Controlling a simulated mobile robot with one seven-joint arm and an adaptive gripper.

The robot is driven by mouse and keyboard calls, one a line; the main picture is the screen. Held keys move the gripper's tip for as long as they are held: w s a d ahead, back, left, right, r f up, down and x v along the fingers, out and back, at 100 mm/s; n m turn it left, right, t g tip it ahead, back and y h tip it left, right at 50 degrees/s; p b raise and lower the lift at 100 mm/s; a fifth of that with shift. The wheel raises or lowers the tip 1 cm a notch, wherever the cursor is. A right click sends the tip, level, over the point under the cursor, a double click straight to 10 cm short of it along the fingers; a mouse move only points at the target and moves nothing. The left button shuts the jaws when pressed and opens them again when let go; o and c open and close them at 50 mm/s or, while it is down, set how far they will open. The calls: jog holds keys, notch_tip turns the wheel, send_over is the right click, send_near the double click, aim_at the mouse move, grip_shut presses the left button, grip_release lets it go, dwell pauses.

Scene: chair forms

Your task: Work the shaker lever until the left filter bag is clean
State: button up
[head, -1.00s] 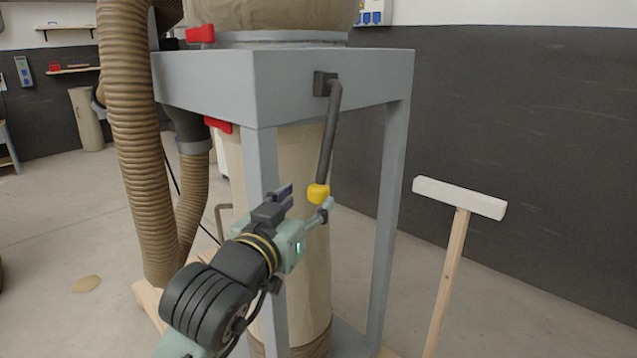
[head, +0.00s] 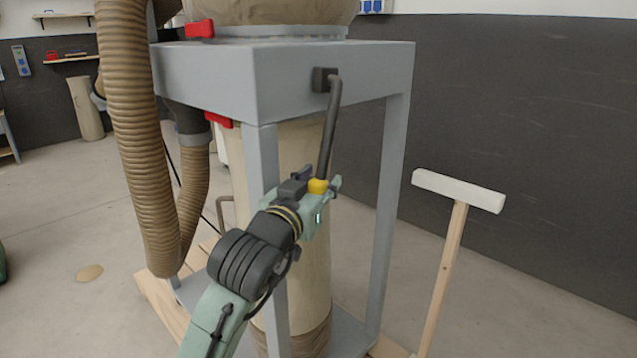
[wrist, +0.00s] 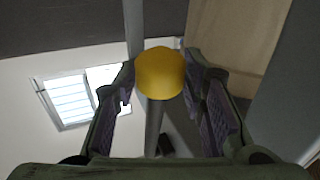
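The shaker lever (head: 329,125) is a dark bent rod hanging from a pivot block on the grey frame (head: 300,80). Its yellow knob (head: 318,186) is at the lower end. My gripper (head: 319,178) is at the knob, with one finger on each side; the wrist view also shows the knob (wrist: 160,73) between the fingertips. The fingers stand apart, and I cannot tell whether they touch it. A tan bag (head: 310,22) shows in part above the frame, cut off at the top. Another tan bag (head: 305,270) hangs below, partly behind my arm. I cannot tell which is the left filter bag.
A ribbed brown hose (head: 135,120) runs down left of the frame. Red clamps (head: 199,29) sit near it. A frame leg (head: 391,200) stands right of the lever. A wooden T-shaped tool (head: 452,240) stands at the right. A tan patch (head: 89,273) lies on the floor.

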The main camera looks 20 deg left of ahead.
grip_shut()
dwell(0.4)
jog(key=shift+s+a, duration=0.1)
jog(key=shift+a, duration=0.05)
